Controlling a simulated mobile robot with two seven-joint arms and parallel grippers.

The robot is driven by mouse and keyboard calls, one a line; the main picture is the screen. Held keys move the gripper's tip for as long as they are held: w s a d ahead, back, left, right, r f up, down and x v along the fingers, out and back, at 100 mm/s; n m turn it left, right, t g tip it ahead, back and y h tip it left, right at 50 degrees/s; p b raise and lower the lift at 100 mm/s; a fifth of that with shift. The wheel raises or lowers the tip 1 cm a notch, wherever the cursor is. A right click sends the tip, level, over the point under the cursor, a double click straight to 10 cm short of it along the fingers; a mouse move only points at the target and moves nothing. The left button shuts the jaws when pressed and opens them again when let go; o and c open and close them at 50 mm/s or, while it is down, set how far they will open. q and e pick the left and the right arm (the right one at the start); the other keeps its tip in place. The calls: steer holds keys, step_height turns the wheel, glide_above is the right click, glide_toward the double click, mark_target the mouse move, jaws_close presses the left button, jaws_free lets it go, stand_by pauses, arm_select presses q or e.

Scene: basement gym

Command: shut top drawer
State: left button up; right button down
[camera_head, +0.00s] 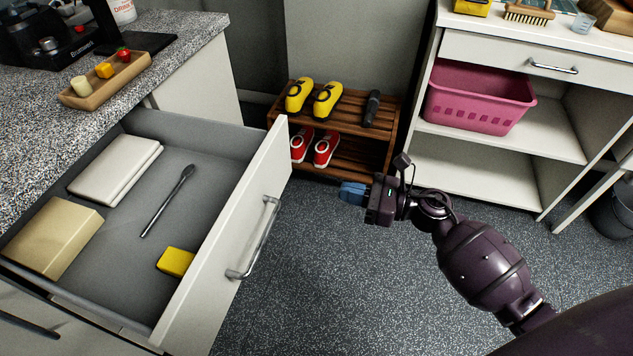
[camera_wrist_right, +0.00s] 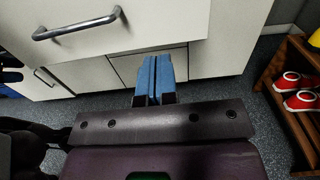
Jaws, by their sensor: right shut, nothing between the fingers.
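The top drawer (camera_head: 222,235) is pulled far out of the counter unit on the left in the head view. Its white front has a metal bar handle (camera_head: 257,240). Inside lie a white folded item, a spoon-like utensil, a tan box and a yellow block. My right gripper (camera_head: 342,192) is shut and empty, to the right of the drawer front and clear of it. In the right wrist view its blue fingers (camera_wrist_right: 154,78) are together, with the drawer front (camera_wrist_right: 160,22) and handle (camera_wrist_right: 75,27) beyond them. My left gripper is not in view.
A wooden shoe rack (camera_head: 345,130) with yellow and red shoes stands behind the gripper. A white shelf unit (camera_head: 480,165) holds a pink basket (camera_head: 478,97) at the right. A wooden tray (camera_head: 105,82) sits on the counter. The floor right of the drawer is clear.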

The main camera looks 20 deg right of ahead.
mark_target(277, 176)
steer(key=x, duration=1.2)
steer(key=shift+w+a, duration=0.45)
steer(key=shift+a, duration=0.05)
